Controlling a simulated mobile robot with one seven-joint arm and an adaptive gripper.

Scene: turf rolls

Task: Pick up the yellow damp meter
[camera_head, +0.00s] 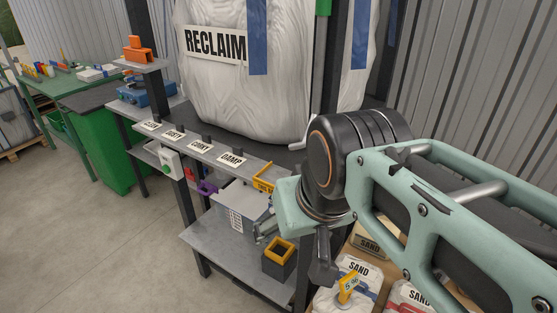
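A small yellow item (347,287) with a pale marked face stands on a white sand bag (338,302) at the bottom of the view. It looks like the damp meter, but I cannot be sure at this size. My arm reaches in from the right, and its dark end, my gripper (321,264), hangs just above and left of the sand bags. It appears apart from the yellow item. The wrist hides much of the gripper, so I cannot tell whether its fingers are open or shut.
A grey shelf rack (205,238) stands left of my arm, with a yellow-rimmed dark box (279,254) on its lower shelf. A large white RECLAIM bag (215,85) stands behind. A green bin (100,145) and a green table (45,88) are at left. The left floor is clear.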

